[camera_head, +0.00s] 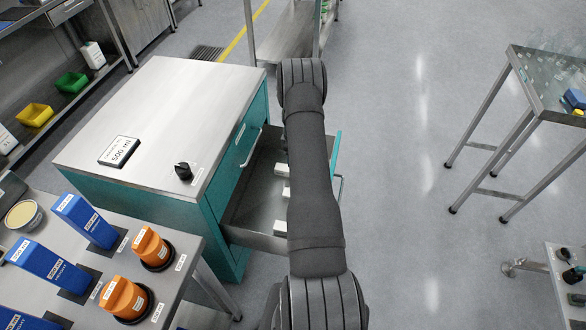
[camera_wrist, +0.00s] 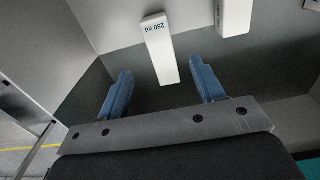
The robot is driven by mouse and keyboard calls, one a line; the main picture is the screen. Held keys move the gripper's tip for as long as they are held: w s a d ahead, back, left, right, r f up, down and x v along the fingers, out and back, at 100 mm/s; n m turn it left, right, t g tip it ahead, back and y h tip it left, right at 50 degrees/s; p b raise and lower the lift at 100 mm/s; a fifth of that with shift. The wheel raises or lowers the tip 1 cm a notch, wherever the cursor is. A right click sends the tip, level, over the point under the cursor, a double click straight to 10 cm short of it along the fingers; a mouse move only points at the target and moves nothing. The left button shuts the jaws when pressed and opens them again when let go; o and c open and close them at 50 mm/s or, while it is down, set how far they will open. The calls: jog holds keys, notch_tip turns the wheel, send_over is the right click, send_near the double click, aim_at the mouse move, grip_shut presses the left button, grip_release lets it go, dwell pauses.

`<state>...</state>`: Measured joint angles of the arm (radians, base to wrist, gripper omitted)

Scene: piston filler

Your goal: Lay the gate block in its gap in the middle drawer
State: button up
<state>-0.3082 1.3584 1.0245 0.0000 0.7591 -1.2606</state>
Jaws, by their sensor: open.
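In the head view, a drawer (camera_head: 243,207) stands pulled out of the teal cabinet (camera_head: 228,195), partly hidden by my arm. White blocks show inside it, at the back (camera_head: 282,169), in the middle (camera_head: 282,193) and at the front (camera_head: 280,228). In the wrist view, a white block marked "250 ml" (camera_wrist: 159,45) extends toward the space between the blue fingers of my gripper (camera_wrist: 161,80). The fingers are apart and hold nothing. Another white block (camera_wrist: 234,22) lies to the right. I cannot tell which one is the gate block. My gripper is hidden in the head view.
A "500 ml" sign (camera_head: 119,151) and a black knob (camera_head: 183,171) are on the cabinet's steel top. A table with blue containers (camera_head: 88,220) and orange parts (camera_head: 152,247) stands at the front left.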

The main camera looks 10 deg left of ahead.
notch_tip(320, 180, down, 9)
jog(key=shift+f, duration=0.15)
jog(key=shift+c, duration=0.4)
jog(key=c, duration=1)
jog(key=shift+c, duration=0.2)
